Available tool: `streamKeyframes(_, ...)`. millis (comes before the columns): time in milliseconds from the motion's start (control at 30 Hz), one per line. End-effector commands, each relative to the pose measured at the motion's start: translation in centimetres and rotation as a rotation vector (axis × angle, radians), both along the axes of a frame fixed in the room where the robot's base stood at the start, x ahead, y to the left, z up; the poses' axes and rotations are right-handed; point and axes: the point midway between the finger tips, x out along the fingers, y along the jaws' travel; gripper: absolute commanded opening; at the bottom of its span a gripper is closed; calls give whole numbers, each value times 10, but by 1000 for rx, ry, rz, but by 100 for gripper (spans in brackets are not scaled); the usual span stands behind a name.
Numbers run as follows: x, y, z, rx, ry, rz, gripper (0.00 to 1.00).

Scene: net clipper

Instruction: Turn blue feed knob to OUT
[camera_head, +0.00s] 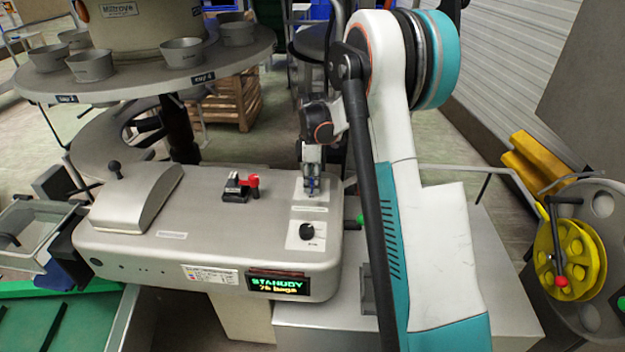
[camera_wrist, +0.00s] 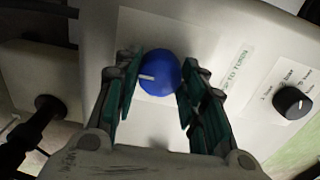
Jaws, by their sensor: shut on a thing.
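The blue feed knob (camera_wrist: 160,74) sits on a pale plate on the grey machine top, with a white pointer line toward its left side in the wrist view. My gripper (camera_wrist: 158,88) is around it, with one finger at its left side and one at its right. In the head view my gripper (camera_head: 312,172) points down over the knob (camera_head: 312,186), which is partly hidden by the fingers. The OUT mark cannot be read in either view. A label beside the knob is only partly legible.
A black selector knob (camera_wrist: 292,103) on its own plate is right of the blue knob. A red-handled black clamp (camera_head: 243,186) stands to its left in the head view. A green-lettered display (camera_head: 279,284) reads STANDBY. A round table with bowls (camera_head: 182,52) is behind.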

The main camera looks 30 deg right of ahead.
Motion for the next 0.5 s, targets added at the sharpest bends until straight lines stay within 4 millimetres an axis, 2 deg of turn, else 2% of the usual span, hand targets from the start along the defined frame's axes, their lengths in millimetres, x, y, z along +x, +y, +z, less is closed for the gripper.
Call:
streamKeyframes(233,0,0,0,-1,-1,1,14)
streamKeyframes(267,0,0,0,-1,-1,1,40)
streamKeyframes(333,0,0,0,-1,-1,1,56)
streamKeyframes(500,0,0,0,0,0,0,58)
